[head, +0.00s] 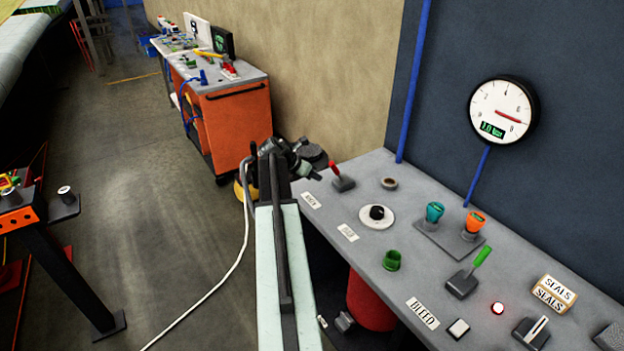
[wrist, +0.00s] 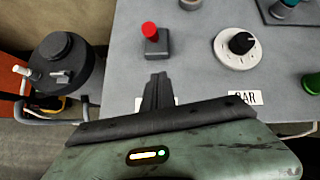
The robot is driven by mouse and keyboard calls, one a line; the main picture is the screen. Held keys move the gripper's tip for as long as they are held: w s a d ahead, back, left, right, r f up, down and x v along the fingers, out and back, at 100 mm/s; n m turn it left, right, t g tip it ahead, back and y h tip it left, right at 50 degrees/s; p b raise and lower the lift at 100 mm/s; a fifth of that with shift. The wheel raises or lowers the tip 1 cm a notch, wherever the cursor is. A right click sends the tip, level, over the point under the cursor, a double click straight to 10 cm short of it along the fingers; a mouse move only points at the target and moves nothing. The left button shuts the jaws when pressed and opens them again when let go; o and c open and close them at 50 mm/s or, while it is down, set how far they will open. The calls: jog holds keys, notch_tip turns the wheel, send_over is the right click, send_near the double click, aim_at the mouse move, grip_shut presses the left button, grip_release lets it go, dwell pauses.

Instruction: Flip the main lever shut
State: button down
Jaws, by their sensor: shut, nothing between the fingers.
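The main lever (head: 335,168) has a red handle on a dark base near the far left end of the grey bench. In the head view its handle rises and leans slightly left. The wrist view looks down on its red knob (wrist: 150,30) above the base. My gripper (wrist: 158,77) is shut and empty, its tips just short of the lever base, with a gap of bench showing between. In the head view my gripper (head: 314,171) is at the bench edge, left of the lever. The fingers cover part of the label below the lever.
A black knob on a white dial (head: 377,216) and a green-handled lever (head: 468,273) stand further along the bench (head: 345,265). A dark round-topped canister (wrist: 62,62) stands beyond the bench edge. An orange cart (head: 235,120) is behind.

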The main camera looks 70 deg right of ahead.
aim_at(337, 171)
jog(key=b+x, duration=0.2)
jog(key=x, duration=0.2)
jog(key=shift+f, duration=0.35)
jog(key=d+r+p, duration=0.1)
jog(key=s+d+r+p, duration=0.1)
jog(key=d+r, duration=0.1)
jog(key=shift+p, duration=0.3)
